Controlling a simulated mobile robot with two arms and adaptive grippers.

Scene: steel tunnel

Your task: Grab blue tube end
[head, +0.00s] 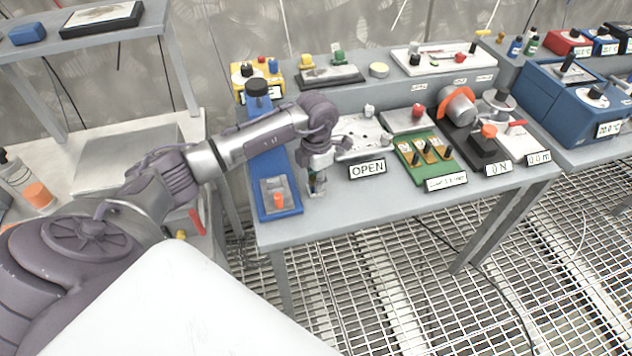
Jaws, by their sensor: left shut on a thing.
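My left arm reaches in from the left across the front bench. My left gripper (317,184) points down at the bench top, just right of the blue base plate with the orange knob. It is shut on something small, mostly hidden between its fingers. Only small specks of colour show there, so I cannot tell whether it is the blue tube end. No blue tube can be made out clearly elsewhere on the bench. My right gripper is not in view.
The blue base plate (266,170) lies left of the gripper. An OPEN sign (367,169), a green board (430,161) with switches and a black device (486,150) stand to the right. The front strip of the grey bench (375,205) is clear. Grating floor (400,290) lies before it.

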